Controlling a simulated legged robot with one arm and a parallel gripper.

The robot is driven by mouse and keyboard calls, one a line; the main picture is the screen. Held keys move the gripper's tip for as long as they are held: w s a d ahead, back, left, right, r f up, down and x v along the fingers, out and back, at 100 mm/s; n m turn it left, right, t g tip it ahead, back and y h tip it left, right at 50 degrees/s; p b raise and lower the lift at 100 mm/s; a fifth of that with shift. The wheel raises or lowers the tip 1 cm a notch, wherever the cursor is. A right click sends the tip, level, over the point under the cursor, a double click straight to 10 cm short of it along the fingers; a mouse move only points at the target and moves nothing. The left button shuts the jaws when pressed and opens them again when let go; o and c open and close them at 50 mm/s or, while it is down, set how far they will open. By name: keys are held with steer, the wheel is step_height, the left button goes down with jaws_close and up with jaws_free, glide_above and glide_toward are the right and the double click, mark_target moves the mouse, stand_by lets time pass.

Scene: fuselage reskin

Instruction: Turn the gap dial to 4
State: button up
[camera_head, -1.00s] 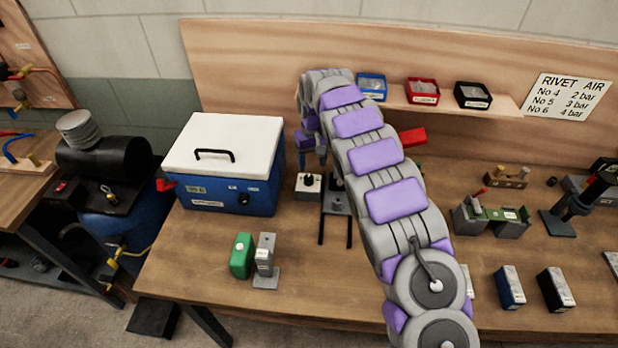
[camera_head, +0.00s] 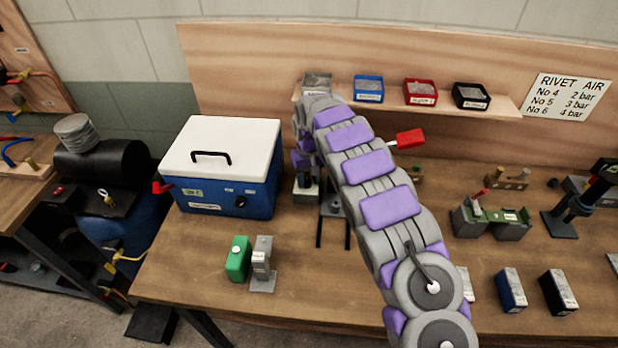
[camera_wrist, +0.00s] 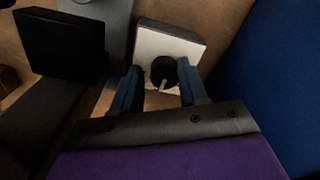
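The gap dial appears to be a black round knob (camera_wrist: 163,70) with a pale pointer mark, on a small white-topped block (camera_wrist: 183,42). In the head view this block (camera_head: 306,192) stands on the bench just right of the blue box, and my arm partly hides it. My gripper (camera_wrist: 160,88) is above the block, with its two blue fingers on either side of the knob. The fingers are apart, and a small gap shows at the left of the knob. Contact on the right cannot be told. No scale numbers are readable.
The blue box (camera_head: 228,195) with a white lid stands close to the left of the block. A dark block (camera_wrist: 60,42) stands to the left in the wrist view. A green block (camera_head: 238,259) and a grey stand (camera_head: 262,262) are nearer the front edge.

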steer(key=shift+a+f, duration=0.1)
steer(key=shift+a, duration=0.3)
steer(key=shift+c, duration=1.4)
steer(key=c, duration=0.3)
steer(key=shift+d, duration=0.15)
steer(key=shift+c, duration=0.3)
